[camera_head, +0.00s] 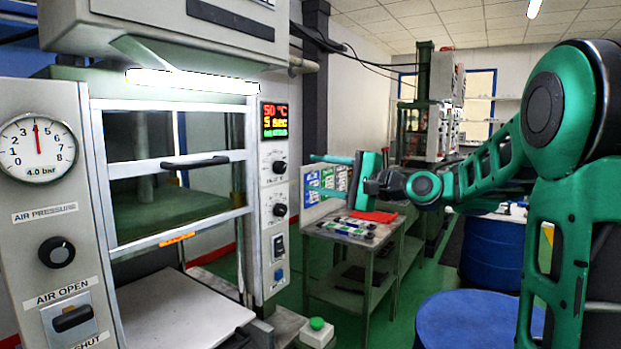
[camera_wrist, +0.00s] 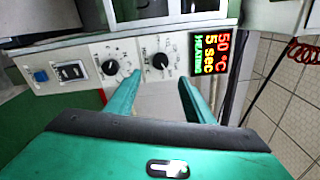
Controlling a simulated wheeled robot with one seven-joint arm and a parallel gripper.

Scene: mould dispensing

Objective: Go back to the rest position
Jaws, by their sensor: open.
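My green arm comes in from the right in the head view and reaches left. My gripper (camera_head: 330,159) is in the air above the small work table, to the right of the press. In the wrist view my gripper (camera_wrist: 160,88) shows two green fingers spread apart with nothing between them. Beyond the fingers is the press's control panel (camera_wrist: 88,68) with knobs, a switch and a lit display (camera_wrist: 209,53) reading 50 °C and 5 sec. I see no contact between the fingers and the panel.
The press (camera_head: 182,243) stands at the left with a horizontal handle (camera_head: 195,162) on its front. The work table (camera_head: 375,248) holds small tools and a red item (camera_head: 375,216). Blue drums (camera_head: 480,318) stand at lower right, near my arm. A green button box (camera_head: 317,330) is at the bottom.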

